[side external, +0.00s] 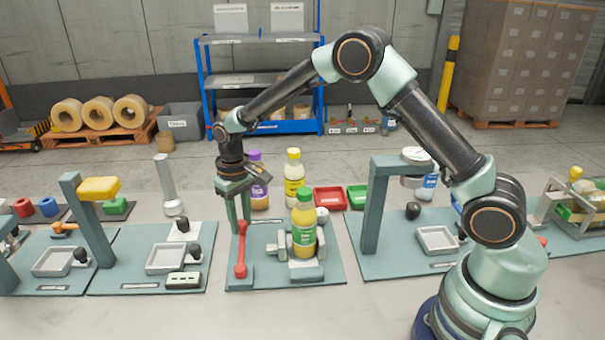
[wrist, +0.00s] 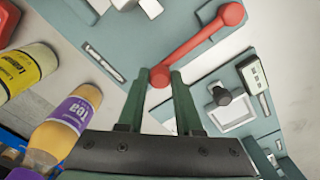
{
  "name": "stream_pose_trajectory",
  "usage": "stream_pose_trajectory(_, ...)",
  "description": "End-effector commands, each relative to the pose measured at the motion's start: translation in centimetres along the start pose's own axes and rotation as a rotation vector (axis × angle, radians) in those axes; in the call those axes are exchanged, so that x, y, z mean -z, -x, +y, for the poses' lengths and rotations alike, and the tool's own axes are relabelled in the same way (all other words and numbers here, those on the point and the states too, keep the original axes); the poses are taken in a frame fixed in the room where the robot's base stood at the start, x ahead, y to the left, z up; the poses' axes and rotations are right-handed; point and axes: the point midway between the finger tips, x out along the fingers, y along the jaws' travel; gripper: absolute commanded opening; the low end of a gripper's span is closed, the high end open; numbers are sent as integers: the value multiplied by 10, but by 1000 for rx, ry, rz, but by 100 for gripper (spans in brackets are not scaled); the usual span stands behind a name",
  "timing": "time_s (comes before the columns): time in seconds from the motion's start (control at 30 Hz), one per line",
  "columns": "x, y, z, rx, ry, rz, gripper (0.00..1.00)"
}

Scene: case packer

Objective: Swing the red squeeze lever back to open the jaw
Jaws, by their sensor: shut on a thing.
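The red squeeze lever (side external: 240,257) stands roughly upright at the left of the middle teal base plate (side external: 258,280). In the wrist view the lever (wrist: 200,43) runs from its pivot at upper right to a round knob between my fingertips. My gripper (side external: 241,226) is shut on the lever's knob end; its green fingers (wrist: 160,77) press on the knob from both sides. I cannot tell whether the jaw touches the bottle.
Purple-label (side external: 258,182) and yellow-label (side external: 293,178) bottles stand behind the plate, with red (side external: 331,198) and green (side external: 357,197) trays. Left is a plate with a grey tray (side external: 165,258) and black knob. A teal post (side external: 374,215) stands to the right. The table front is clear.

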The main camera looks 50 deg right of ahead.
Motion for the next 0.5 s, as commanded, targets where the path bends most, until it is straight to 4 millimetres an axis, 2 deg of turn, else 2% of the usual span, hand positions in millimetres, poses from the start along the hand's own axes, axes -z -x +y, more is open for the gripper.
stream_pose_trajectory(0.5, -2, 3, 5, 0, -41, 3, 0)
